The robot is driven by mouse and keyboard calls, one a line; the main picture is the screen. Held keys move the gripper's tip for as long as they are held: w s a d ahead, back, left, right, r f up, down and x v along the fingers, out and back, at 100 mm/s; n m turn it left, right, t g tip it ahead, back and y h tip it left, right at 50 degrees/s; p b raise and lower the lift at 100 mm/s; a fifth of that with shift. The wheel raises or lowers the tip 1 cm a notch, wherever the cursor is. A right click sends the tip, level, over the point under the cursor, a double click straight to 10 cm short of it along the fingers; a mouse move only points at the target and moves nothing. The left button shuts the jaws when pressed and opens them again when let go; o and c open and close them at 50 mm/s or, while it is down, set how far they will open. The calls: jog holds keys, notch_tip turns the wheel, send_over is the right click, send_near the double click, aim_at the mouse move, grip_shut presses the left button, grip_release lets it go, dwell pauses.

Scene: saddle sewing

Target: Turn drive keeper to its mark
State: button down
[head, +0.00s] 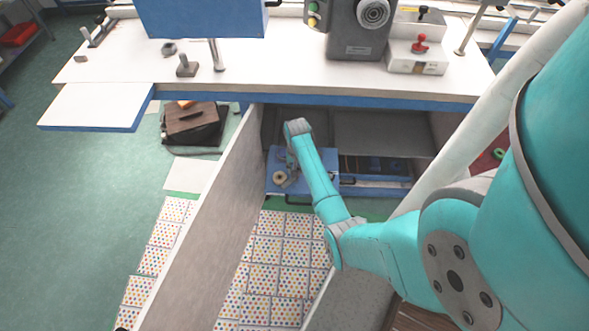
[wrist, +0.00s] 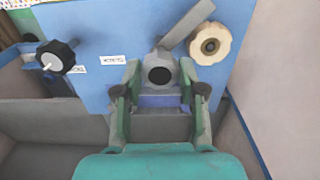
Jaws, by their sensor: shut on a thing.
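In the wrist view a grey keeper-like part (wrist: 160,70) with a dark round centre sits on a blue panel (wrist: 95,27). A flat grey arm slants from it up and to the right. My gripper (wrist: 160,82) has one finger on each side of this part and is shut on it. In the head view my gripper (head: 291,165) is small, low over the blue panel (head: 322,158) under the table. Two small white labels (wrist: 113,60) lie left of the part; their text is upside down and unclear, and I cannot make out a mark.
A cream round knob (wrist: 210,43) is close to the right of the grey part. A black knob (wrist: 57,57) is at the left. A pale side wall (wrist: 265,80) bounds the right. In the head view the white tabletop (head: 270,80) overhangs the bay, and a grey partition (head: 205,225) stands left.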

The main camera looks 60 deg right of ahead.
jog(key=n, duration=0.4)
jog(key=shift+n, duration=2.5)
jog(key=c, duration=0.7)
grip_release()
jog(key=shift+o, duration=0.2)
notch_tip(320, 180, up, 12)
